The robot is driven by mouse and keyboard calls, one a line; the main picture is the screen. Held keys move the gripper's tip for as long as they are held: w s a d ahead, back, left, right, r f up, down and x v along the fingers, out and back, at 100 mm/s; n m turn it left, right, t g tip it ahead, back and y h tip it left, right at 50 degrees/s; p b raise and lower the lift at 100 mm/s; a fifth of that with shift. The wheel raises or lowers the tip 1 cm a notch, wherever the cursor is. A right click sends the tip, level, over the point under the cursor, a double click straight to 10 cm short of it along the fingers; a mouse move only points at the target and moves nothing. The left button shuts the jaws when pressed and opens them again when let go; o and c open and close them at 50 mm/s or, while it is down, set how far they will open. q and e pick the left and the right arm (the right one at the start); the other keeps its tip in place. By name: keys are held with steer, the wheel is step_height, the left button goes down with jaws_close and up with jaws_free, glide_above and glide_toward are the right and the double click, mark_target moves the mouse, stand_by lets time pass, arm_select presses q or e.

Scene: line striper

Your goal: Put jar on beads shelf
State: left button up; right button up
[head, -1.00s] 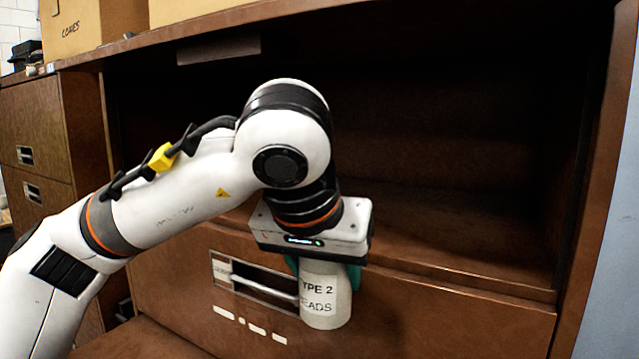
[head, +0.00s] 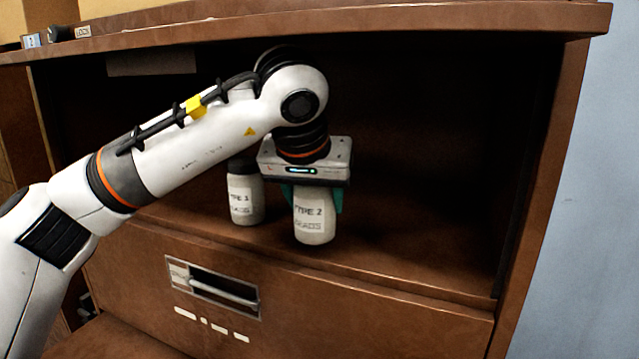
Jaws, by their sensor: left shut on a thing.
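A white jar labelled "TYPE 2 BEADS" (head: 314,222) is held upright between the teal fingers of my left gripper (head: 314,200), which is shut on it. The jar is at the front of the open brown shelf (head: 400,245). I cannot tell whether its base touches the shelf board. A second white jar, labelled "TYPE 1" (head: 243,200), stands on the shelf just left of the held jar; its top is partly hidden by my arm. My right gripper is not in view.
The shelf to the right of the jars is dark and empty. A drawer with a metal handle (head: 215,287) lies below the shelf edge. The cabinet's right side wall (head: 545,160) and its top board (head: 450,22) bound the opening.

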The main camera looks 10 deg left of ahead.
mark_target(319, 198)
arm_select(q)
steer(key=w+p, duration=0.2)
steer(key=w, duration=0.2)
steer(key=shift+r+p, duration=0.15)
steer(key=shift+p, duration=0.25)
steer(key=shift+f, duration=0.9)
steer(key=shift+s, duration=0.1)
steer(key=shift+s+f, duration=0.1)
steer(key=shift+f, duration=0.1)
steer(key=o, duration=1.3)
steer(key=shift+r, duration=0.1)
